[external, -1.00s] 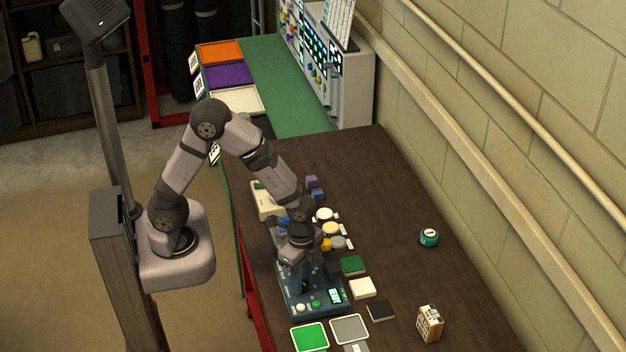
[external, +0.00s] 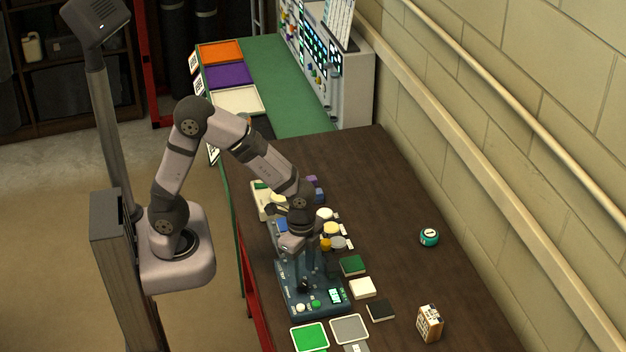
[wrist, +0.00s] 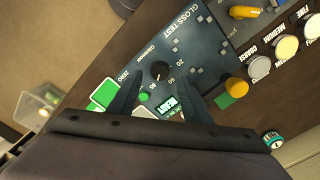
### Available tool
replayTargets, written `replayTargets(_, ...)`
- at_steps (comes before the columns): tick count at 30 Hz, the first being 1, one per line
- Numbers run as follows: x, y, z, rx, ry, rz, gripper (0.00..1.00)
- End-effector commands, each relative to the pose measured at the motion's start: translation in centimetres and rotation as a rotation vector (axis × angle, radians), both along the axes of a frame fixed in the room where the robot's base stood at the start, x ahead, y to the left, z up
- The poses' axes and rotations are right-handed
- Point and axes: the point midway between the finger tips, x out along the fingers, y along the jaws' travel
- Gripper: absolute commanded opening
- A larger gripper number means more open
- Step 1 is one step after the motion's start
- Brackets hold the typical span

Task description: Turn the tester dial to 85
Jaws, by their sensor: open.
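The gloss tester (external: 285,290) is a dark blue panel on the brown bench. Its black round dial (wrist: 159,70) shows in the wrist view, with numbers such as 20 and 60 printed around it. In the external view the dial (external: 304,287) sits below my gripper. A lit display (wrist: 168,107) is on the panel; its reading is too small and turned to make out. My gripper (wrist: 160,86) is open, its two dark fingers on either side of the dial in the wrist view. In the external view my gripper (external: 304,268) appears above the panel, apart from the dial.
A green button (wrist: 144,97) is near the dial. Green (external: 310,337) and grey trays (external: 349,329) are in front. A teal roll (external: 429,237) and small box (external: 430,323) stand right, with bare bench around them.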

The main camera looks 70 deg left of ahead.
Motion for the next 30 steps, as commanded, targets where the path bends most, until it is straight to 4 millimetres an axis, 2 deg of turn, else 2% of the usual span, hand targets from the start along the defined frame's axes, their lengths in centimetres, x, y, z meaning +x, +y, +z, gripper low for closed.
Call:
replayTargets(6, 0.1, 0.0, 2.5, -0.001, -0.003, 0.0, 0.45)
replayTargets(10, 0.0, 0.0, 3.2, -0.001, -0.002, 0.0, 0.45)
replayTargets(25, 0.0, 0.0, 3.3, 0.0, 0.0, 0.0, 0.45)
replayTargets(30, 0.2, -0.1, 3.3, -0.003, -0.007, 0.094, 0.45)
